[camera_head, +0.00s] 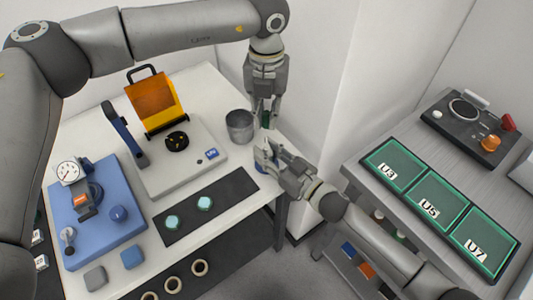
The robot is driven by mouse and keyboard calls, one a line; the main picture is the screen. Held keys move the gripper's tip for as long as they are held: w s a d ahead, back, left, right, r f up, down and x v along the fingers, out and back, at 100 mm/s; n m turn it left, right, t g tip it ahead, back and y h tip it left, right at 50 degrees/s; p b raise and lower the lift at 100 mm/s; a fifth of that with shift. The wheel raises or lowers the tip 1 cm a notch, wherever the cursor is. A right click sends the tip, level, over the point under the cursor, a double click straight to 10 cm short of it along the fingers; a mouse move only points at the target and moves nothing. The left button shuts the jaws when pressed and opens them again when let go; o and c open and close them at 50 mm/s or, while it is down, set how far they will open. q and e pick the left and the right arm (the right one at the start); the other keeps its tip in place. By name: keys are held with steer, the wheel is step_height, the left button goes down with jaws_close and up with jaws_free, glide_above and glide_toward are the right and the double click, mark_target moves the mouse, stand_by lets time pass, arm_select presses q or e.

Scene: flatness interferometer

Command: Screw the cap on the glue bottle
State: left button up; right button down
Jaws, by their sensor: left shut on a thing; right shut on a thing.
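My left gripper (264,113) points straight down above the right corner of the white table. It is shut on a small dark green piece, seemingly the cap (265,121). My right gripper (266,153) comes in from the lower right, just below the left one, at the table's right edge. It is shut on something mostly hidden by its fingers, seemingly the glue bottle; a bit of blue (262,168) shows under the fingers. The cap is above the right gripper; I cannot tell whether it touches the bottle.
A grey metal cup (239,127) stands close left of both grippers. The white table (228,78) also bears a pale instrument with an orange shield (153,99), a blue gauge stand (105,240) and a black mat (240,187) with two teal pieces. Green trays (396,165) lie on the right bench.

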mark_target(266, 128)
arm_select(q)
steer(key=shift+f, duration=0.1)
steer(key=shift+f, duration=2.35)
steer(key=shift+f, duration=0.1)
steer(key=shift+f, duration=0.8)
steer(key=shift+f, duration=0.55)
